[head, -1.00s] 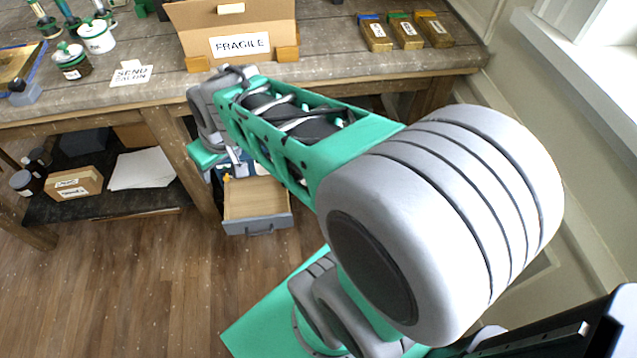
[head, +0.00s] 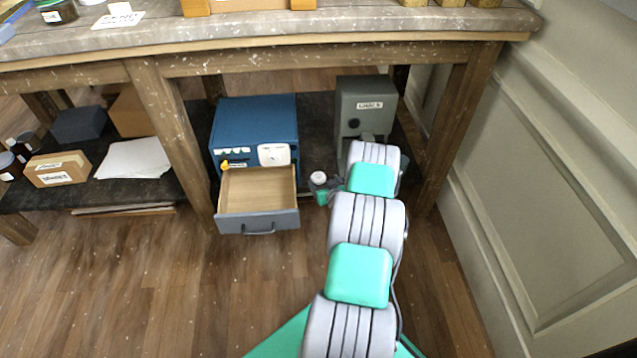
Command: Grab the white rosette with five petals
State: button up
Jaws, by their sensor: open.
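I cannot make out a white rosette with five petals in the head view. A small round pale-topped thing (head: 318,178) shows beside the end of my arm, right of the open drawer; it is too small to tell whether it has petals. My gripper (head: 322,192) is low under the table, between the drawer and the grey box. It is open; its fingers are small and partly hidden by my arm.
A blue cabinet (head: 255,122) stands on the lower shelf. Its grey-fronted drawer (head: 258,222) is pulled out and looks empty. A grey box (head: 364,95) is behind my arm. A cardboard box (head: 57,169) and white paper (head: 133,158) lie left. A table leg (head: 175,140) stands left of the cabinet.

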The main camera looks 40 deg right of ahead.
aim_at(319, 177)
jog(key=b+x, duration=0.2)
jog(key=x, duration=0.4)
jog(key=shift+a+f, duration=0.15)
jog(key=c, duration=1.5)
jog(key=shift+o, duration=0.2)
